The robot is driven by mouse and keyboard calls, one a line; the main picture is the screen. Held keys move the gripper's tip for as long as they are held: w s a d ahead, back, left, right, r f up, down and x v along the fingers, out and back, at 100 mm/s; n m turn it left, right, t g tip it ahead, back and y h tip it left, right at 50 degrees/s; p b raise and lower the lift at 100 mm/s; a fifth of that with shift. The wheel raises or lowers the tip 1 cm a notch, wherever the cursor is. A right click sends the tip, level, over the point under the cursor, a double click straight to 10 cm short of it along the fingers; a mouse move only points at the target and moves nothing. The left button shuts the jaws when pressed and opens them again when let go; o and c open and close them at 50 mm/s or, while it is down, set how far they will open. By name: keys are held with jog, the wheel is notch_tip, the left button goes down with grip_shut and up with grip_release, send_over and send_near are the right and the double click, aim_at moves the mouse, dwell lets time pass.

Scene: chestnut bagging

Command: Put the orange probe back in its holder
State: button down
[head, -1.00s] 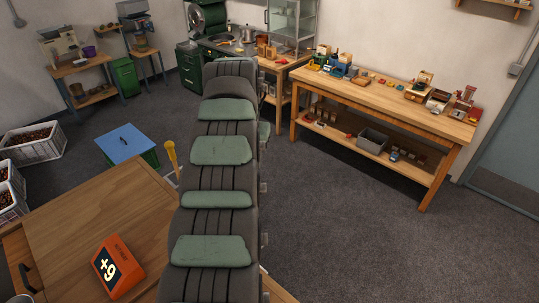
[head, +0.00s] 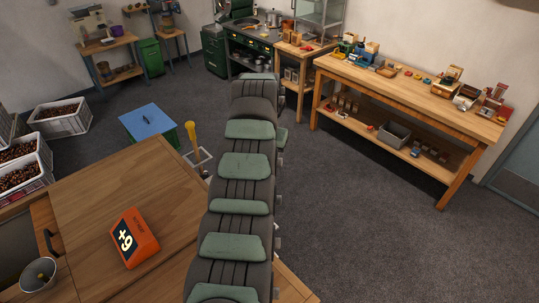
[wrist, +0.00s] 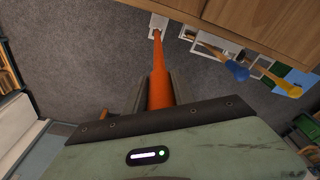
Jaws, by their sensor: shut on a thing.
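The orange probe (wrist: 158,75) is a long thin rod, seen in the wrist view. My gripper (wrist: 155,98) is shut on it, with dark fingers on either side. The probe points away from me, its far end narrowing toward a small whitish block (wrist: 158,24) at the wooden furniture's edge. This may be the holder; I cannot tell whether the tip touches or enters it. In the head view, my arm covers the middle and my gripper is not visible.
In the wrist view, a blue-handled tool (wrist: 236,70) and a yellow-handled tool (wrist: 287,87) are beside the wooden furniture (wrist: 262,22). Floor at right is clear.

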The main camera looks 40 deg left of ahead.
notch_tip(320, 180, down, 21)
jog(key=b, duration=0.9)
dwell(1.4)
jog(key=c, duration=1)
grip_release()
jog(key=shift+o, duration=0.2)
jog(key=shift+r, duration=0.1)
